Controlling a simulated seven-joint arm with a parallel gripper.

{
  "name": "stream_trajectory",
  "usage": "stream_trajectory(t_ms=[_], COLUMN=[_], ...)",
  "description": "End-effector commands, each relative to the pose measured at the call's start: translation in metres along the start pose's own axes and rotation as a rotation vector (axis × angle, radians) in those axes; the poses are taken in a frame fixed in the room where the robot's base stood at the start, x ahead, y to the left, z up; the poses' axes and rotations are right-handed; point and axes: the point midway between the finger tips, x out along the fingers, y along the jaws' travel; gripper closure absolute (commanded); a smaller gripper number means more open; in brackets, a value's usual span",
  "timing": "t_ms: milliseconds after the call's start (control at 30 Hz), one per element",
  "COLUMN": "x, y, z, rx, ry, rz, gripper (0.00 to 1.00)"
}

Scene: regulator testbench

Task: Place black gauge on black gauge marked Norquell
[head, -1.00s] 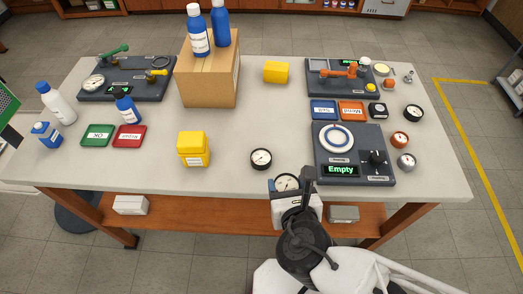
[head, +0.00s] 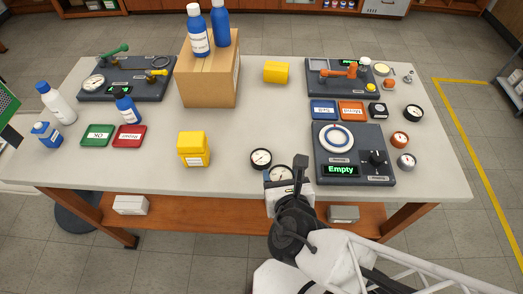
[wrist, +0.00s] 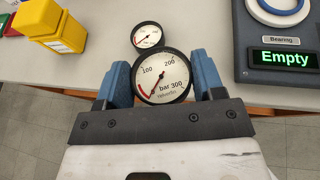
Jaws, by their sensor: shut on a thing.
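My gripper (wrist: 163,82) is shut on a black-rimmed gauge (wrist: 165,72) with a white dial reading "bar", a red mark and small print that looks like "Helvetin". In the head view this held gauge (head: 278,174) is at the table's front edge. A second black gauge (head: 261,159) lies face up on the table just beyond and left of it. In the wrist view this second gauge (wrist: 146,36) appears right behind the held one; its print is too small to read. Another black gauge (head: 414,113) lies at the table's right; its marking is unreadable.
A test panel (head: 353,152) showing "Empty" stands right of my gripper. Yellow containers (head: 194,149) stand to the left. An orange gauge (head: 399,140) and a grey gauge (head: 406,161) lie at the right. The table between yellow containers and second gauge is clear.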

Motion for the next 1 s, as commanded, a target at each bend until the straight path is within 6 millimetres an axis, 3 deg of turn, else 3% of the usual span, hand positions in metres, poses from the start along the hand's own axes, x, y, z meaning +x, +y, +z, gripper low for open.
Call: stream_trajectory(t_ms=[200, 467, 1000], x=[0.004, 0.024, 0.097], y=[0.001, 0.007, 0.028], z=[0.001, 0.007, 0.029], rx=[0.000, 0.001, 0.000], ry=[0.002, 0.001, 0.002], rz=[0.001, -0.001, 0.001], gripper=[0.64, 0.64, 0.64])
